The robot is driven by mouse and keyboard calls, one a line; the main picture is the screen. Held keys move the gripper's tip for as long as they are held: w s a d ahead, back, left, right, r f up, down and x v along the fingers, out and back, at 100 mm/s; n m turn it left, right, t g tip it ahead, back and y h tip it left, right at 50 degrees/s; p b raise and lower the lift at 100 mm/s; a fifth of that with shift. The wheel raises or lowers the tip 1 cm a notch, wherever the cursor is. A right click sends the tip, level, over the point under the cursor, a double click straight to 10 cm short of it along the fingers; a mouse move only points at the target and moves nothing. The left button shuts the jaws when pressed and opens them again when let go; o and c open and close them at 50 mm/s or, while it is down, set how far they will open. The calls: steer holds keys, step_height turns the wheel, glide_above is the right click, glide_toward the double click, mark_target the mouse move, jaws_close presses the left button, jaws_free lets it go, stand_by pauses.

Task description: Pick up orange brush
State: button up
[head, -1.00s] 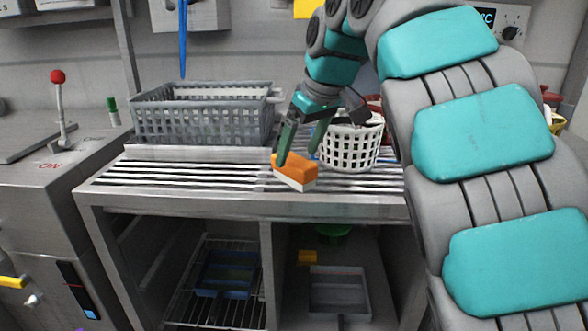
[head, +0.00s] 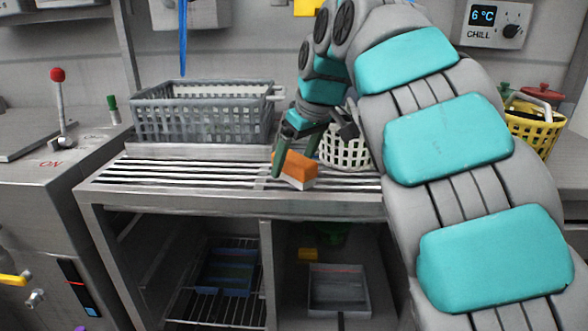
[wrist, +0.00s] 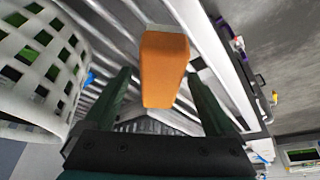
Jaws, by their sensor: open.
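The orange brush (head: 298,167), an orange block with a pale underside, lies on the slatted steel counter near its front edge. In the wrist view the brush (wrist: 164,70) shows between and a little beyond the two dark green fingers. My gripper (head: 293,165) is open at the brush, one finger in front of its left end and the other behind it. In the wrist view my gripper (wrist: 163,88) has a gap on both sides of the brush. Contact with the brush cannot be told.
A white basket (head: 343,150) stands close behind and right of the brush. A grey crate (head: 205,112) sits at the back left. A yellow basket (head: 533,128) stands far right. The slatted counter (head: 170,175) is clear to the left.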

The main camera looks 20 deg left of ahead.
steer(key=shift+f, duration=0.15)
steer(key=shift+c, duration=0.3)
jaws_close()
stand_by(0.7)
